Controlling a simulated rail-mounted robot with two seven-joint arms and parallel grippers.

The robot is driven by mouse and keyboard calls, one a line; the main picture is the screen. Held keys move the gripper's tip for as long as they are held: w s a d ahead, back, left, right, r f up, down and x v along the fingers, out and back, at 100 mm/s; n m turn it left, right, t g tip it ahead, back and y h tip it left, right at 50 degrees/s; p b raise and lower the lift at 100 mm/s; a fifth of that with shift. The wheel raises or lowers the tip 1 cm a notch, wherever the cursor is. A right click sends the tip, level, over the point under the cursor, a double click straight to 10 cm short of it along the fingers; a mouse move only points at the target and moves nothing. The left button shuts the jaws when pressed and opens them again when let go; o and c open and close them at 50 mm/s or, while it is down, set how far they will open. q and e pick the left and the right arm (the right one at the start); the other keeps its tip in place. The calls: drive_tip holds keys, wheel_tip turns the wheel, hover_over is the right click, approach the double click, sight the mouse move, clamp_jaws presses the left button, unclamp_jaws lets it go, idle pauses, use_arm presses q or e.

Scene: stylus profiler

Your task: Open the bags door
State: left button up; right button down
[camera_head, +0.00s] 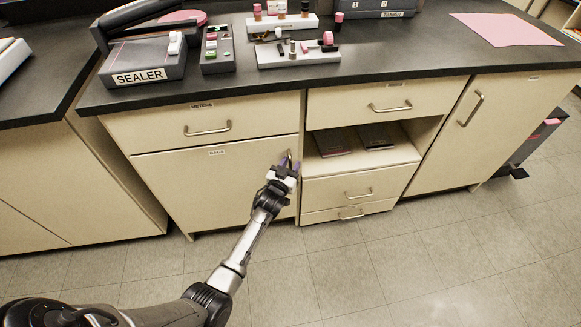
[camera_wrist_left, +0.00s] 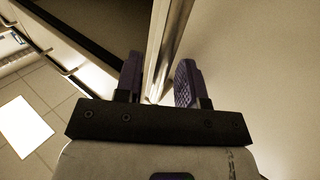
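The bags door (camera_head: 200,180) is a cream cabinet door with a small label at its top, below a drawer. It looks shut in the head view. Its metal handle (camera_head: 289,156) is upright near the door's right edge. My left gripper (camera_head: 283,167) is at this handle. In the left wrist view the purple fingers of my left gripper (camera_wrist_left: 161,82) are apart, with a metal bar (camera_wrist_left: 164,40), seemingly the handle, between or just beyond them. A gap shows beside the right finger; contact is unclear. The door's face (camera_wrist_left: 250,70) fills the right side there. My right gripper is not in view.
An open shelf (camera_head: 400,158) with dark flat items is right of the door, with drawers (camera_head: 340,188) below it. A drawer handle (camera_head: 208,129) sticks out above the door. The tiled floor (camera_head: 400,270) in front is clear.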

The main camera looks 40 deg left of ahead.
use_arm(q)
drive_tip(key=shift+c, duration=0.2)
clamp_jaws()
idle(0.5)
